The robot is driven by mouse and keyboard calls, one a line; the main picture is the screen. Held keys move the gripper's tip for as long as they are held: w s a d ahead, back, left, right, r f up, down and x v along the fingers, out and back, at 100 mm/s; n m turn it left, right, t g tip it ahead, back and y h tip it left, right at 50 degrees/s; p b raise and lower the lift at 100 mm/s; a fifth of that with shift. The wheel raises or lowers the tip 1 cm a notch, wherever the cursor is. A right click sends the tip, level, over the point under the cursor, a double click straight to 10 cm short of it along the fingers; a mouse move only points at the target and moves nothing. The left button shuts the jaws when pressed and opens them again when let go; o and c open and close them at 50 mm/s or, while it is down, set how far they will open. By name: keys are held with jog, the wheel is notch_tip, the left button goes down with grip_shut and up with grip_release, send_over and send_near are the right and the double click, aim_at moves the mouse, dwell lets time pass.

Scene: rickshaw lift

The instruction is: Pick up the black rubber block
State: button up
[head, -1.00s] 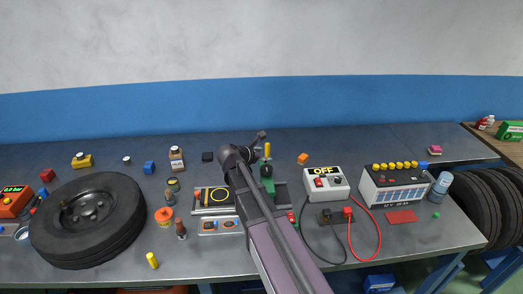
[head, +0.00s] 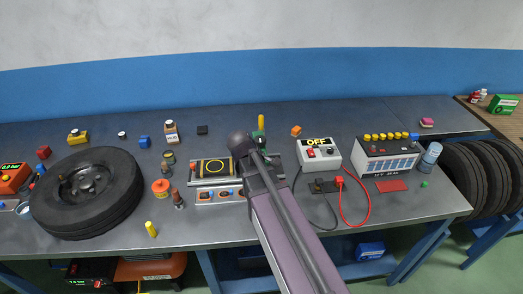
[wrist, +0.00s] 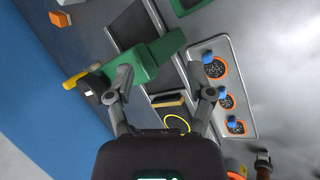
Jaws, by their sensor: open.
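The black rubber block (head: 202,130) lies flat on the dark workbench in the head view, behind the black pad with the yellow ring. I cannot make it out in the wrist view.
A tyre (head: 87,193) fills the left; the OFF box (head: 319,154) and battery (head: 387,157) stand right.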

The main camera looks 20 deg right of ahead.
jog(key=s+a+f+m+g+y+b, duration=0.1)
jog(key=s+a+f+m+b, duration=0.1)
jog(key=s+f+m+b, duration=0.1)
jog(key=s+a+f+m+g+y+b, duration=0.1)
jog(key=s+a+f+m+y+b, duration=0.1)
jog(key=s+f, duration=0.3)
jog(key=s+a+f+m+g+y+b, duration=0.1)
jog(key=s+a+f+m+y+b, duration=0.1)
jog(key=s+f+m+b, duration=0.2)
jog(key=shift+s+f+b, duration=0.15)
jog(key=shift+f+b, duration=0.1)
jog(key=shift+b, duration=0.2)
jog(key=shift+c, duration=0.8)
jog(key=shift+a, duration=0.1)
